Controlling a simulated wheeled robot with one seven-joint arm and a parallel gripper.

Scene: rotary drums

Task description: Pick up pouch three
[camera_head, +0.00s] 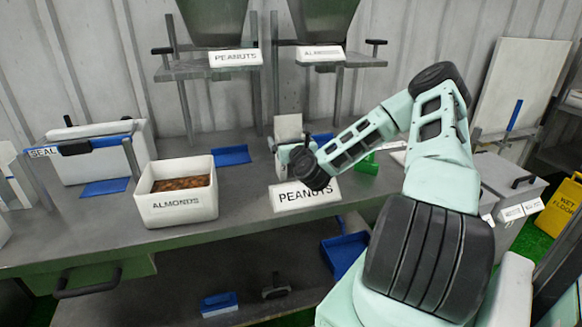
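My arm reaches from the right over the grey worktable (245,215). Its dark wrist end, with my gripper (292,152) partly behind it, is above and behind the white PEANUTS bin (300,197). The fingers are too small and covered to tell whether they are open or shut. A small pale upright piece (288,127) shows just above the gripper; I cannot tell whether it is a pouch, nor whether it is held. No pouch marked three can be made out.
A white ALMONDS bin (178,210) with brown contents stands left of centre. A sealer (95,150) is at the left back. PEANUTS (235,58) and ALMONDS (320,54) hoppers stand behind. A green object (366,164) lies near the wrist. A yellow wet-floor sign (562,208) is far right.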

